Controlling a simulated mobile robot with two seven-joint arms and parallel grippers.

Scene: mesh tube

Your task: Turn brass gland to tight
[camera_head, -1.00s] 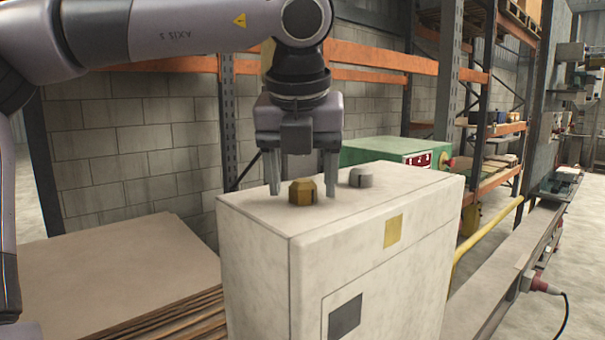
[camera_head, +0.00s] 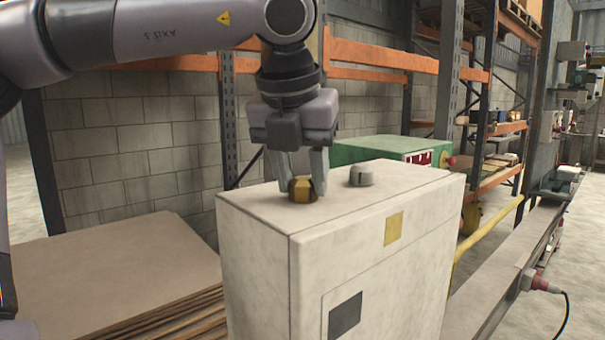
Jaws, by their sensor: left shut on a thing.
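The brass gland (camera_head: 302,190) is a small faceted brass piece on top of the pale cabinet (camera_head: 256,207), near its left end. My left gripper (camera_head: 301,180) points down over the gland and is shut on it, with one finger on each side. The far side of the gland is hidden. A grey gland-like fitting (camera_head: 361,175) stands to the right of the brass one on the same top, apart from the gripper. My right gripper is not in view.
A green box (camera_head: 375,150) with a red panel stands behind the cabinet. Flat boards (camera_head: 110,270) are stacked at the left. Orange and grey racking (camera_head: 385,58) stands behind. The cabinet top right of the grey fitting is clear.

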